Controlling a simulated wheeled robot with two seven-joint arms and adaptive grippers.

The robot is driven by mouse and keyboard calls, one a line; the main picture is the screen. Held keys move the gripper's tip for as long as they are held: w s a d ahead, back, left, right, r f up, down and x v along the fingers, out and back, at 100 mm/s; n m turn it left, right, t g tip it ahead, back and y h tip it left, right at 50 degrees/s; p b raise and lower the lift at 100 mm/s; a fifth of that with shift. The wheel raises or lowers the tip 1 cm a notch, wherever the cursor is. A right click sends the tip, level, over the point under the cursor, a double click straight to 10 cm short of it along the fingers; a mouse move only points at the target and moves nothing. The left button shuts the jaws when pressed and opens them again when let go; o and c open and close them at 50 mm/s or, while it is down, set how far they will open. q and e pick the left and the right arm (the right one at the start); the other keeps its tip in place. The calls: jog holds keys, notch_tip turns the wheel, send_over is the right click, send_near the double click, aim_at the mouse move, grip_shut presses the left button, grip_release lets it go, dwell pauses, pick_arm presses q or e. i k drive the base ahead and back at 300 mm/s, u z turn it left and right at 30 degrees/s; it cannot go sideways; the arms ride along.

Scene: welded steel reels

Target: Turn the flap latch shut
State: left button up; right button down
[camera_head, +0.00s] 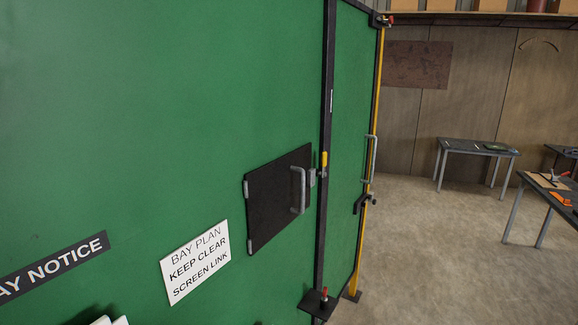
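A black flap (268,205) is set on the green panel, with a grey pull handle (300,190) near its right edge. The flap lies close to the panel; I cannot tell whether it is fully flush. The flap latch (324,160) is at the flap's right edge, on the black post. Its yellow grip points upward, and a small grey metal piece is beside it.
The green panel (180,90) fills the left, with a white notice (195,262). A second green panel (352,120) has its own grey handle (373,158) and yellow post (362,245). Open floor (440,260) and a work table (470,147) are at right.

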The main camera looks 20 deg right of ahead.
aim_at(324, 154)
jog(key=z, duration=0.25)
jog(key=k, duration=0.3)
jog(key=z, duration=2.65)
jog(key=i, duration=0.15)
jog(key=u, duration=1.05)
jog(key=i, duration=1)
jog(key=u, duration=0.5)
jog(key=i, duration=0.85)
jog(key=u, duration=0.6)
